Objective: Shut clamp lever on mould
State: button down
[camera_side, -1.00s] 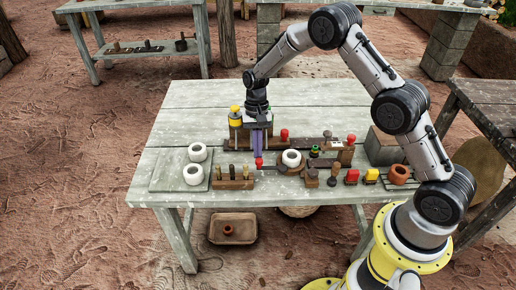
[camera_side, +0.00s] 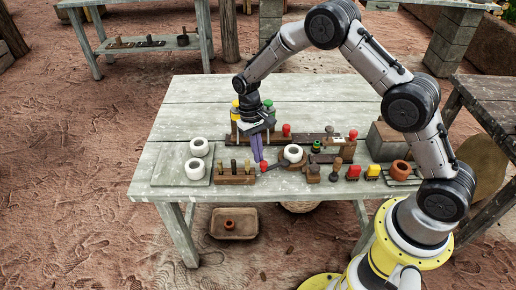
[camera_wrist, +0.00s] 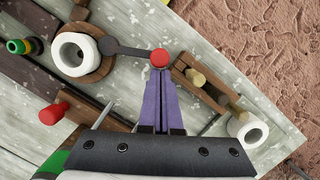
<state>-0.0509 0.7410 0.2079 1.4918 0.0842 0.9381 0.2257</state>
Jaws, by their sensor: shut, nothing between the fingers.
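The clamp lever is a dark bar with a red knob (camera_wrist: 160,57) at its end. It runs from the round wooden base of the white ring-shaped mould (camera_wrist: 75,53) towards my gripper. In the side view the knob (camera_side: 263,167) is left of and slightly in front of the mould (camera_side: 293,153). My gripper (camera_wrist: 160,84) has its purple fingers shut together and empty. Its tips are right beside the knob; whether they touch it I cannot tell. In the side view the gripper (camera_side: 258,159) points down, slightly tilted, just behind the knob.
A wooden block with upright pegs (camera_side: 235,178) stands close left of the knob. Two white rings (camera_side: 198,147) sit on a board further left. Behind is a wooden rail with another red knob (camera_side: 286,130). Several small tools and an orange pot (camera_side: 400,168) lie right.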

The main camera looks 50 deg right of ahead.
jog(key=s+n, duration=0.1)
jog(key=s+a+n, duration=0.1)
jog(key=n, duration=0.1)
jog(key=shift+h, duration=0.4)
jog(key=shift+s+a+n, duration=0.25)
jog(key=shift+s+n, duration=0.4)
jog(key=shift+n, duration=0.45)
jog(key=v, duration=1)
